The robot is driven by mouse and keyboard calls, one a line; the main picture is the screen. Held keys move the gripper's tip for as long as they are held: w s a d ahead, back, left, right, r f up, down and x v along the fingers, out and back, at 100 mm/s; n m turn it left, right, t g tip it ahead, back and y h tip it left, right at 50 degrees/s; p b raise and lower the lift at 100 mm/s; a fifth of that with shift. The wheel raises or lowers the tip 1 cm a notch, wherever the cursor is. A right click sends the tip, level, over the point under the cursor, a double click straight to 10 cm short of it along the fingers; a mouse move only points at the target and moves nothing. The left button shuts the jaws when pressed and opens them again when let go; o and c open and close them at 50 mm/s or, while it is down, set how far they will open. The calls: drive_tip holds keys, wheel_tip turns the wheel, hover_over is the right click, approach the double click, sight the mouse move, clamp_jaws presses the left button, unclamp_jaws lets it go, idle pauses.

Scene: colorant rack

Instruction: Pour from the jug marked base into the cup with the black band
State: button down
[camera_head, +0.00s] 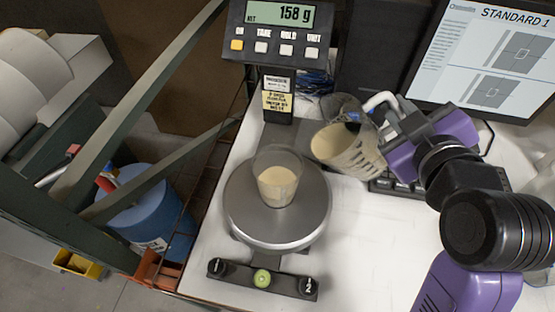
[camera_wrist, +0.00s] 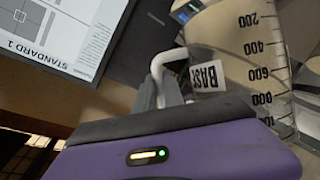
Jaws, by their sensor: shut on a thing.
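The jug (camera_head: 352,150) is clear with dark graduation marks and holds cream-coloured liquid. In the wrist view the jug (camera_wrist: 245,60) shows a label reading BASE. My gripper (camera_head: 388,112) is shut on its white handle (camera_wrist: 160,68), to the right of the cup. The jug looks tilted, and no stream of liquid shows. A clear cup (camera_head: 278,186) stands upright on the round scale pan (camera_head: 245,222), with cream-coloured liquid in its lower part. I cannot make out a black band on it. The jug is apart from the cup in the picture.
The scale display (camera_head: 280,14) reads 158 g on a post behind the pan. Green rack beams (camera_head: 150,75) stand left of the white table.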

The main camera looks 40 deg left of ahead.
drive_tip(key=shift+s+a+r+n+t+b, duration=0.15)
drive_tip(key=shift+s+r+n+t, duration=0.15)
drive_tip(key=shift+r, duration=0.4)
drive_tip(key=shift+s+a+r+n+t+b, duration=0.15)
drive_tip(key=shift+s+r+n, duration=0.15)
drive_tip(key=shift+r, duration=0.45)
drive_tip(key=shift+s+a+r+n+t+b, duration=0.1)
drive_tip(key=shift+s+a+r+n+t, duration=0.1)
drive_tip(key=shift+r+n, duration=0.35)
idle(3.2)
drive_tip(key=shift+d+r, duration=0.1)
